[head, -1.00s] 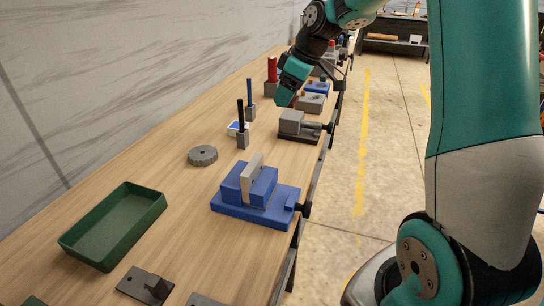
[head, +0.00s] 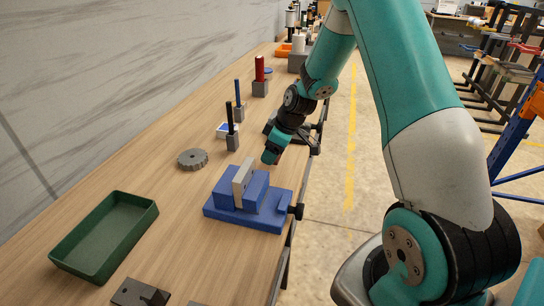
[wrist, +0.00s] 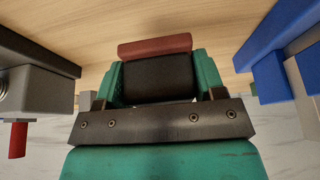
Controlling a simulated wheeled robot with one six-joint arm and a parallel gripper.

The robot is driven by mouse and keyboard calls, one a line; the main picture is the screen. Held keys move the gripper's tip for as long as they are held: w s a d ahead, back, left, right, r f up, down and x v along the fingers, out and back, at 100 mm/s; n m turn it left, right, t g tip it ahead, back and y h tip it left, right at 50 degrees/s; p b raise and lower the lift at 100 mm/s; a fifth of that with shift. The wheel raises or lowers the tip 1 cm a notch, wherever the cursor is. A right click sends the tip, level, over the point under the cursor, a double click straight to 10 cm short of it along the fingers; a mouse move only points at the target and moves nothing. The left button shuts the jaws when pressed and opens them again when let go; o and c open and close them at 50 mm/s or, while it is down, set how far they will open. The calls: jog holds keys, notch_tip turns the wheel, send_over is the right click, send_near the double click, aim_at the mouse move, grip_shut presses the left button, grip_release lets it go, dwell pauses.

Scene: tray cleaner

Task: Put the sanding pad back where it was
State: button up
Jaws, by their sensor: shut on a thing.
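The sanding pad (wrist: 155,47) shows in the wrist view as a reddish-brown strip across my fingertips, with a dark block between the teal fingers behind it. My gripper (wrist: 155,72) is shut on it, above the wooden bench. In the head view my gripper (head: 270,157) is low over the bench, just behind the blue vise, and mostly hides the pad. I cannot tell whether the pad touches the bench.
The blue vise (head: 245,215) holds a pale plate and flanks my gripper; the grey vise (wrist: 40,95) is on the other side. A green tray (head: 105,235), a grey gear (head: 193,159) and files in upright holders (head: 233,141) stand on the bench (head: 160,175).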

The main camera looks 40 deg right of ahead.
notch_tip(320, 180, down, 3)
jog(key=shift+r, duration=0.15)
jog(key=shift+s+f, duration=0.1)
jog(key=shift+f, duration=0.2)
jog(key=o, duration=0.9)
jog(key=shift+s, duration=0.1)
